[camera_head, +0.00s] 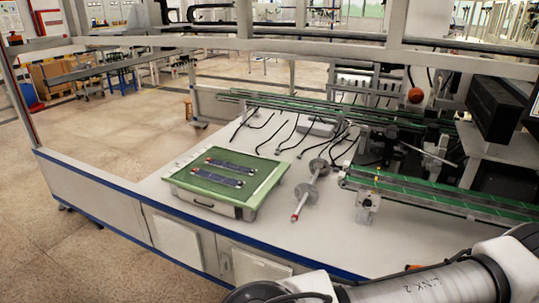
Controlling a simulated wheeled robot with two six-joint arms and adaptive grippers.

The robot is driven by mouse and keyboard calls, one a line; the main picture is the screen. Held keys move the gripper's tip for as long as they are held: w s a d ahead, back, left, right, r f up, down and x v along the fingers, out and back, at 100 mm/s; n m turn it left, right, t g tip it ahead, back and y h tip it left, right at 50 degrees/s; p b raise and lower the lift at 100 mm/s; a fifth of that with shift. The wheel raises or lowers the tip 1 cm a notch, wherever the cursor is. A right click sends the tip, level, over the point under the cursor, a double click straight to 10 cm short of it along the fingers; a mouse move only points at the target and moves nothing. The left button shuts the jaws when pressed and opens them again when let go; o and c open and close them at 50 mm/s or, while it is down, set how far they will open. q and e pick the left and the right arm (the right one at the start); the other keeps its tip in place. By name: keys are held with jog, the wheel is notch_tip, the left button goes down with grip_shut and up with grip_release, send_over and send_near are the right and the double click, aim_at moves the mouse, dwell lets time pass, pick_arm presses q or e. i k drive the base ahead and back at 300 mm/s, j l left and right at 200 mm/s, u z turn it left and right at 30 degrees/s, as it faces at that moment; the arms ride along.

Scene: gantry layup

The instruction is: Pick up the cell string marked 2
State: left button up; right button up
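Two dark blue cell strings lie side by side on a green-topped case on the white bench. The far string (232,167) and the near string (217,176) each have a small red spot at the left end. Their number marks are too small to read, so I cannot tell which is marked 2. The green top of the case (263,169) has a raised rim. Neither of my grippers is in view. Part of my own arm crosses the bottom right, well apart from the case.
A green conveyor rail (440,203) and gantry machinery fill the right. Black cables (290,135) lie behind the case. A frame post and beams border the bench; its front middle is clear.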

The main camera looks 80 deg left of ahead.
aim_at(227, 181)
jog(key=u, duration=3.15)
